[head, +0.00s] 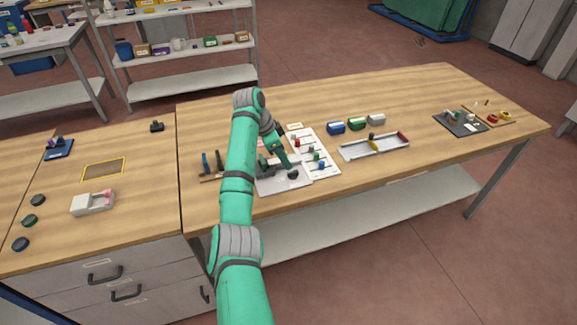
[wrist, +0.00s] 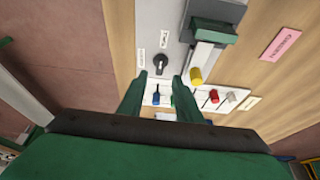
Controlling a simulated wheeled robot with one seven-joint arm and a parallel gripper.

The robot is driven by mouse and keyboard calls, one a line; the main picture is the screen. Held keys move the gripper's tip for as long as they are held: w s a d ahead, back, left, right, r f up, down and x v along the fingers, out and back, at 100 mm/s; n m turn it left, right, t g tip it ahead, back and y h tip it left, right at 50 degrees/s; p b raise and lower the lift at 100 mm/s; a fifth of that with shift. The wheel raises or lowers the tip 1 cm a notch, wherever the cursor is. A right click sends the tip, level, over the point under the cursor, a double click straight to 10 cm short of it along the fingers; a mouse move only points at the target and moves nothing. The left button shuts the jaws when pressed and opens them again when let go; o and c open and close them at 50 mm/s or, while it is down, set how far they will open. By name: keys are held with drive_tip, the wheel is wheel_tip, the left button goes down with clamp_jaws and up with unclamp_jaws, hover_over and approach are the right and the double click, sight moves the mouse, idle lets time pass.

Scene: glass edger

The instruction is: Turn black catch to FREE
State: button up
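The black catch (wrist: 160,63) is a small round knob on a light grey plate (wrist: 152,20). In the wrist view it lies just beyond and between my fingertips, with a gap visible on both sides. In the head view the catch (head: 293,174) shows near the plate's right end. My gripper (wrist: 160,78) is open and empty, its two green fingers pointing toward the catch. Two small white labels, one above (wrist: 164,39) and one left (wrist: 141,59) of the catch, are too blurred to read. I cannot tell which way the catch points.
A white panel with coloured sliders (head: 327,171) lies close beside the plate. A grey tray (head: 390,151) is farther right. The bench's front right is clear.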

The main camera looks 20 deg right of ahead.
drive_tip(key=shift+v, duration=2)
drive_tip(key=shift+a, duration=0.15)
